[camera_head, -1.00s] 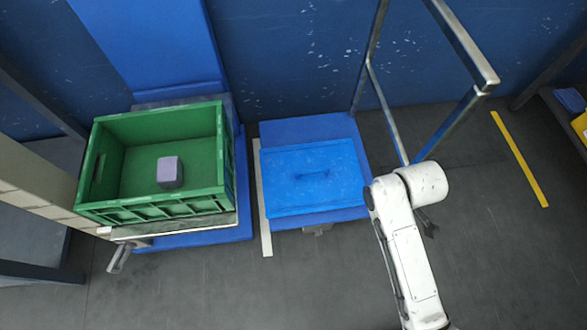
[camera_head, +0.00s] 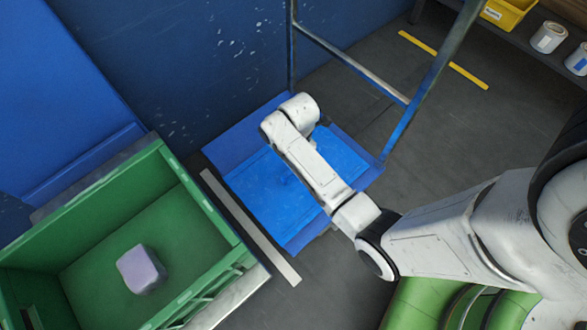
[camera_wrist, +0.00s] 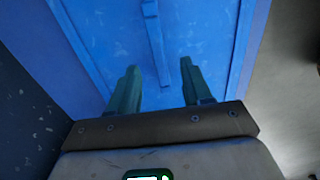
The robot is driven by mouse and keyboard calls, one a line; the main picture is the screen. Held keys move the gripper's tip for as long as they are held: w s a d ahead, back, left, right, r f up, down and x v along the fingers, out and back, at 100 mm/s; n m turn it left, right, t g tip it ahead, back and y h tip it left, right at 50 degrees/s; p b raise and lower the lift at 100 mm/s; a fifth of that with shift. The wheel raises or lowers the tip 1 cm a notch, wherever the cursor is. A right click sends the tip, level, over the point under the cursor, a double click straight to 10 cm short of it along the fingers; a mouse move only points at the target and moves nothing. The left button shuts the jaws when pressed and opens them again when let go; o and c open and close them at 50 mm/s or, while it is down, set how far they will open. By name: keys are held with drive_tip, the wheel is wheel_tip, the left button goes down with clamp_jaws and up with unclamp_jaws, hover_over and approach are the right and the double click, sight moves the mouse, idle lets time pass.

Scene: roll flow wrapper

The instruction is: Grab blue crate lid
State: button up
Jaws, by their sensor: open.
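The blue crate lid (camera_head: 262,188) lies flat on a blue stand beside the green crate, partly hidden by my arm in the head view. In the wrist view the lid (camera_wrist: 205,35) fills most of the picture, with its raised handle bar (camera_wrist: 156,45) running away from me along the middle. My gripper (camera_wrist: 158,75) is open and empty. Its two dark green fingers point at the lid, one on each side of the handle's line. The handle's near end shows between them. I cannot tell how far the fingertips are above the lid. In the head view the fingers are hidden behind my arm.
A green crate (camera_head: 238,258) with a pale purple block (camera_head: 140,270) inside stands left of the lid. A metal frame (camera_head: 350,65) rises behind and right of the lid. A yellow bin (camera_head: 508,12) and white rolls (camera_head: 548,37) sit on a shelf at upper right.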

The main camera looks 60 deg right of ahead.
wheel_tip(320, 180, down, 8)
drive_tip(key=b, duration=0.4)
drive_tip(key=shift+r+b, duration=0.1)
drive_tip(key=shift+b, duration=0.2)
drive_tip(key=shift+r, duration=0.1)
clamp_jaws()
